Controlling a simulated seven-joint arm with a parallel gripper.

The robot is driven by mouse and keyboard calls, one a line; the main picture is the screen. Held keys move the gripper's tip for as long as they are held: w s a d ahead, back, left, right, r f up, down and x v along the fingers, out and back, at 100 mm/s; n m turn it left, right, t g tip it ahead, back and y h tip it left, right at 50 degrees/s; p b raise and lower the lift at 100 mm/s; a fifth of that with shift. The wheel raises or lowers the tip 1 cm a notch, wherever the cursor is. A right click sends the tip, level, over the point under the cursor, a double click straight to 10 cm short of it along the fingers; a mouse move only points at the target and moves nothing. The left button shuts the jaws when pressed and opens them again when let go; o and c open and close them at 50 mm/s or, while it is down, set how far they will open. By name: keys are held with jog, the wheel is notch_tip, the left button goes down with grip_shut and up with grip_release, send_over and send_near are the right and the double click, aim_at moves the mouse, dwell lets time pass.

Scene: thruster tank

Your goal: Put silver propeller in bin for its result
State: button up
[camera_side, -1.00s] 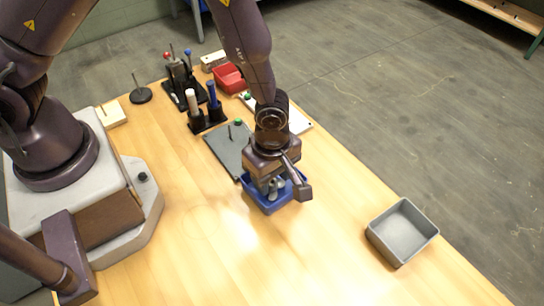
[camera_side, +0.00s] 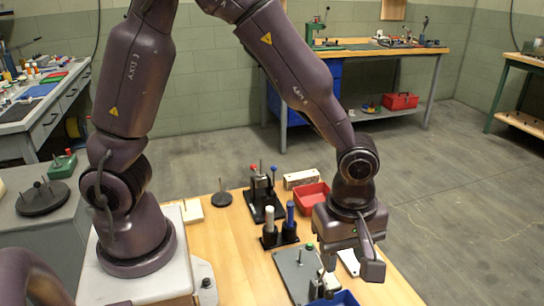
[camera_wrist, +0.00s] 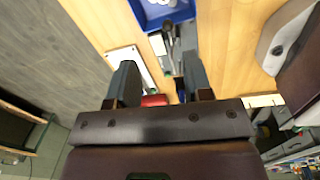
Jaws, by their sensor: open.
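My gripper (camera_side: 326,284) points down over the blue bin (camera_side: 343,298), which is cut off by the bottom edge of the side view. In the wrist view my gripper (camera_wrist: 160,78) is open, with its two dark fingers apart and nothing clearly held between them. The blue bin (camera_wrist: 183,14) is at the top of the wrist view, with pale whitish-grey pieces (camera_wrist: 160,3) in it, cut off by the frame. I cannot tell whether one is the silver propeller. No grey bin shows in either current view.
A grey plate (camera_side: 290,274) with a post and a green knob lies left of my gripper. Behind it stand a holder with white and blue handles (camera_side: 291,218), a black tool stand (camera_side: 262,192) and a red bin (camera_side: 312,197). Bare wood (camera_side: 225,250) lies at left.

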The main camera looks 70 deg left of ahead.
jog(key=s+a+r+m+t, duration=0.2)
jog(key=s+a+r+m, duration=0.3)
jog(key=r+m, duration=0.3)
jog(key=s+a+r+m+t, duration=0.3)
jog(key=s+a+r+m, duration=0.3)
jog(key=a+r+m, duration=0.2)
jog(key=shift+a+r+m, duration=0.15)
jog(key=shift+r+m, duration=0.25)
jog(key=shift+r, duration=0.55)
